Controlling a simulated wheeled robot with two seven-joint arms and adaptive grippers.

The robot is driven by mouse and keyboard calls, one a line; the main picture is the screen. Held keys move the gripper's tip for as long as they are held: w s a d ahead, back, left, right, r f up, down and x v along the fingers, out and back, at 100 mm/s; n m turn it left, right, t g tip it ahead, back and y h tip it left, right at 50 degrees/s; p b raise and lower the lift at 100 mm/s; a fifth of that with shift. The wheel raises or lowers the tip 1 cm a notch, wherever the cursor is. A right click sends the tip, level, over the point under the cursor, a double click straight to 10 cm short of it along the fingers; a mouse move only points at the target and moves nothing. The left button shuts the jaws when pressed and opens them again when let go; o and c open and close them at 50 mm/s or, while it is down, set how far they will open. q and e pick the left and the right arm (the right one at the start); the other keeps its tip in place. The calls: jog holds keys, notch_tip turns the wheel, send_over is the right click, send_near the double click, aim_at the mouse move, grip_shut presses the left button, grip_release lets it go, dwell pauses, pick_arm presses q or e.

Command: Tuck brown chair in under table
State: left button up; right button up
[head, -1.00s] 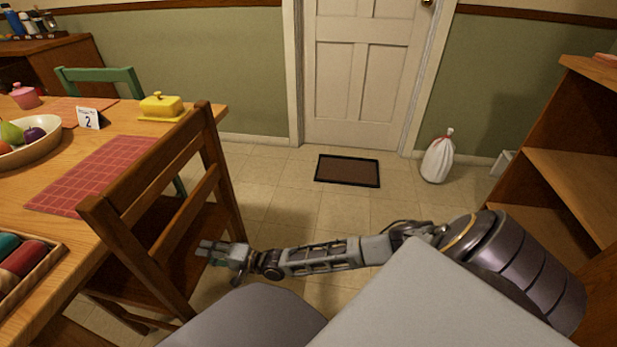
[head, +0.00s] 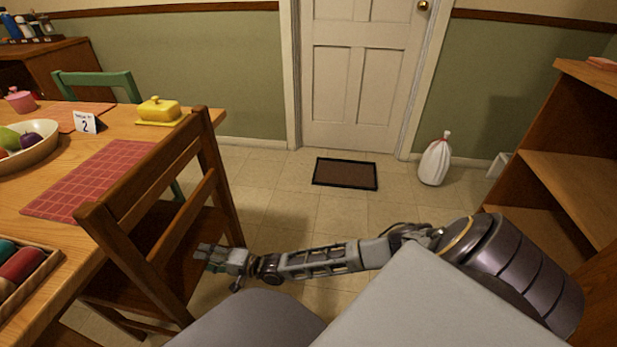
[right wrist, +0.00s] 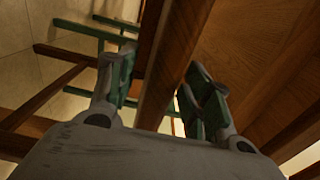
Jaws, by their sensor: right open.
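The brown chair (head: 158,172) stands at the near right edge of the wooden table (head: 38,232), its slatted back rising above the tabletop. Its seat is partly hidden behind the back. My right gripper (head: 212,258) is low beside the chair, by the right side of its seat. In the right wrist view, the open fingers of my right gripper (right wrist: 160,88) straddle a brown wooden bar of the chair (right wrist: 168,65), with gaps at the sides. I cannot tell whether either finger touches it. My left gripper is not in view.
A green chair (head: 98,82) stands at the table's far side. The table holds a fruit bowl (head: 28,150), a yellow butter dish (head: 158,110) and a red placemat (head: 88,180). Open tile floor lies right of the chair, with a doormat (head: 345,173), a white bag (head: 434,160) and a shelf (head: 570,150).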

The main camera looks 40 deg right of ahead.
jog(key=shift+r, duration=0.1)
jog(key=shift+d, duration=0.1)
pick_arm(q)
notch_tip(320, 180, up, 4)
jog(key=p, duration=0.4)
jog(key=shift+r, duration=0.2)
pick_arm(e)
jog(key=v, duration=1.1)
jog(key=shift+s+d, duration=0.25)
jog(key=shift+s, duration=0.05)
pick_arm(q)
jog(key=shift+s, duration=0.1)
pick_arm(e)
jog(key=shift+s, duration=0.1)
